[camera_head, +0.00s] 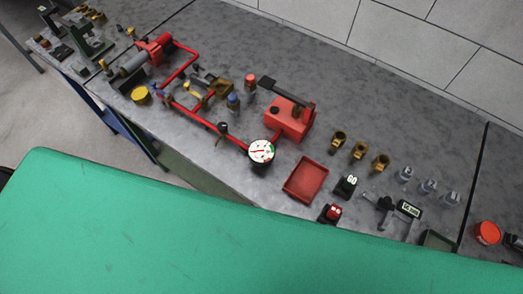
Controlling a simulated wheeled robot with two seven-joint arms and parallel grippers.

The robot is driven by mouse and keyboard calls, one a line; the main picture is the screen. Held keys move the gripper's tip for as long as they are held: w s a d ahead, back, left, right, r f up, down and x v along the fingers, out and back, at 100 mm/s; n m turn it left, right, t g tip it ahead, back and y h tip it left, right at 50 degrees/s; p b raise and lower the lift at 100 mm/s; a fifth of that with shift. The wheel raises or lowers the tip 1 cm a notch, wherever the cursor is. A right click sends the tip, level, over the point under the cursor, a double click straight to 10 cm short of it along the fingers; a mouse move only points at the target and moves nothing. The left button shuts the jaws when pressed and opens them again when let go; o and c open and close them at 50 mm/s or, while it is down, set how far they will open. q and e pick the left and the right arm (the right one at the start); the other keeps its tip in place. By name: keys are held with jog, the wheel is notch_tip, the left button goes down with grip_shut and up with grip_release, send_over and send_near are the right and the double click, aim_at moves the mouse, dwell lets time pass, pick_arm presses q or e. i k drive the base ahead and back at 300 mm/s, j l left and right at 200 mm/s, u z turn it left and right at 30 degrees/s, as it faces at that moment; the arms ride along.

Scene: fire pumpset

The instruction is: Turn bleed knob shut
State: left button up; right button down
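The pumpset stands on a grey bench, with red piping (212,125) running from a red and grey cylinder unit (150,52) to a round white gauge (262,151). A small dark knob-like part (222,128) sits on the pipe just left of the gauge. It may be the bleed knob, but it is too small to tell, as is whether it is open or shut. A red hand pump box (287,120) with a dark handle stands to the right of the pipe. Neither of my grippers is in view.
Right of the gauge are a red tray (305,180), several brass fittings (359,151), several clear bottles (428,187) and a red-topped round container (487,233). A yellow cap (141,95) lies near the bench's front edge. A large green surface fills the bottom and hides what is behind it.

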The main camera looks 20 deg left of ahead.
aim_at(221, 126)
jog(key=k+l+u, duration=0.1)
jog(key=u, duration=0.75)
jog(key=k+j, duration=0.05)
jog(key=k, duration=0.05)
